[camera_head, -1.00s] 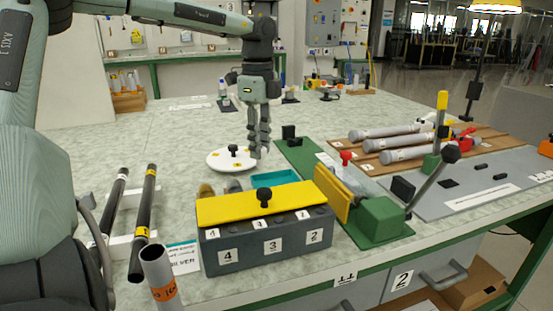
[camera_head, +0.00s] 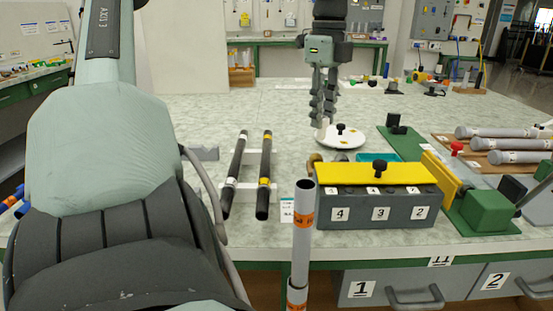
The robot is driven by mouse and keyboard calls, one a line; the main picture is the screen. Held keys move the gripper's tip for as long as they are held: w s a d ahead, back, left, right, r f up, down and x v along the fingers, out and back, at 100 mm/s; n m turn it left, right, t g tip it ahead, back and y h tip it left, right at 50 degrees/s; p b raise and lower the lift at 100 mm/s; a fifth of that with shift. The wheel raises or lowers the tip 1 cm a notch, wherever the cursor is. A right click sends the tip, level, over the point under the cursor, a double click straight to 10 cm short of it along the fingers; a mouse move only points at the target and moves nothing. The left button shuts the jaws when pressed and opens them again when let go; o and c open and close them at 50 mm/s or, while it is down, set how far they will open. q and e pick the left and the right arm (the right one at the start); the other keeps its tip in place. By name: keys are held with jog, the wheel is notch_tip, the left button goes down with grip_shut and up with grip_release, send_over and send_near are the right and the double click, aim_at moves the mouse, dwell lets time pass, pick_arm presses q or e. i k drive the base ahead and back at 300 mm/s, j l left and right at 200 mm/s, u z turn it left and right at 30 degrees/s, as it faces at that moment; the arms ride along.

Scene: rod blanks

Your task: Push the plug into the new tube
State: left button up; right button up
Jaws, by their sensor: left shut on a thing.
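My left gripper (camera_head: 323,122) points down above the table, at the left edge of a round white dish (camera_head: 352,141) with a black knob. It is shut on a small pale thing, likely the plug (camera_head: 322,132), mostly hidden by the fingers. A grey tube (camera_head: 301,245) with orange bands stands upright at the front edge, apart from the gripper; its top end looks open. Several other grey tubes (camera_head: 490,145) lie on a wooden rack at right. I cannot tell which tube is the new one. My right gripper is not in view.
Two dark rods (camera_head: 265,175) lie on white supports left of a grey numbered box (camera_head: 375,210) with a yellow lid (camera_head: 350,174). A green fixture (camera_head: 485,210) stands right of the box. The table behind the rods is clear.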

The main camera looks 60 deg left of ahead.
aim_at(303, 204)
jog(key=k+l, duration=0.2)
jog(key=k, duration=0.2)
jog(key=k+l, duration=0.2)
jog(key=k, duration=0.15)
jog(key=k+l, duration=0.2)
jog(key=k, duration=0.2)
